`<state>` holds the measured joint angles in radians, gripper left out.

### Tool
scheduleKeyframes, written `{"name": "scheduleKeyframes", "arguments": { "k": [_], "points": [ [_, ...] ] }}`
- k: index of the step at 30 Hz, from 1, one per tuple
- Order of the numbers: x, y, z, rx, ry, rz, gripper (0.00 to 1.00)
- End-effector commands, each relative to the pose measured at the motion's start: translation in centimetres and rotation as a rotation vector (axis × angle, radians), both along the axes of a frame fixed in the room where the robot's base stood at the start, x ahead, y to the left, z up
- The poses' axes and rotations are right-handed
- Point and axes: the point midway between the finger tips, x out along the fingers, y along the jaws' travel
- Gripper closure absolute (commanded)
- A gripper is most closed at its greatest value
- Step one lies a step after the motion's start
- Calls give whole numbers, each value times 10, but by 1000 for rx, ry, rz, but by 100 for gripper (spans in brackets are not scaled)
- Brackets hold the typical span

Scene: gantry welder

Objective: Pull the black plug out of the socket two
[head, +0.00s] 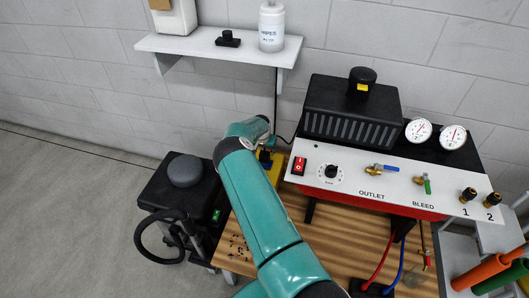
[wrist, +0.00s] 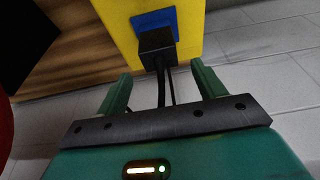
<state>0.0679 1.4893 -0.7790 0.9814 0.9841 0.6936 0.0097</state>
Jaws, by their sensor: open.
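The black plug (wrist: 157,47) sits in a blue socket plate (wrist: 153,20) on a yellow box (wrist: 195,35) in the wrist view. Dark cables run from the plug back toward my gripper (wrist: 160,72). My gripper is open, one green finger on each side of the cables, with gaps to both sides of the plug. The fingertips are just short of the plug body, and no contact shows. In the head view the yellow box (head: 273,170) is partly hidden by my arm, and my gripper cannot be made out. No number is readable on the blue socket.
A white-fronted panel unit (head: 345,184) with gauges and fittings marked 1 and 2 stands right of my arm. A black stool-like object (head: 180,190) is at left. A shelf (head: 220,46) with a bottle (head: 271,28) hangs above. Red and blue hoses lie at lower right.

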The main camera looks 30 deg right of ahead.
Motion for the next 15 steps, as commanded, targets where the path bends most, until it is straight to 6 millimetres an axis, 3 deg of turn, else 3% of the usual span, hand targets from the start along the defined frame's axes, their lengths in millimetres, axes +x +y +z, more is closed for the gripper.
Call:
{"name": "scheduleKeyframes", "arguments": {
  "k": [6, 15],
  "points": [
    [7, -5, -28, 0, 2, 4, 31],
    [9, -7, -38, 1, 0, 3, 31]
  ]
}}
